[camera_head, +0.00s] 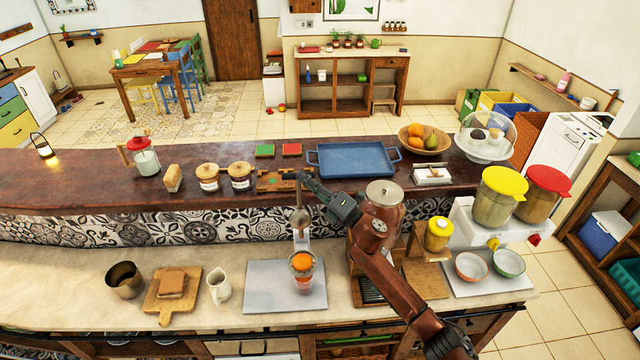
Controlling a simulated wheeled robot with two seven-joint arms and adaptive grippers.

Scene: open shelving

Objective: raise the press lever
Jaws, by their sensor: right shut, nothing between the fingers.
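The press stands on a grey mat (262,287) on the near counter, with a grey metal upright (301,241). An orange (302,262) sits in the press, above a clear glass (304,284). The lever is hard to tell apart from the dark fingers near the top of the press. My right gripper (308,184) is shut and empty, just above and behind the round metal part; I cannot tell whether it touches the lever. My left gripper is not in view.
A blue tray (352,160) and lidded jars (207,177) stand on the raised wooden bar. A white jug (218,286) and a wooden board (160,307) are left of the mat.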

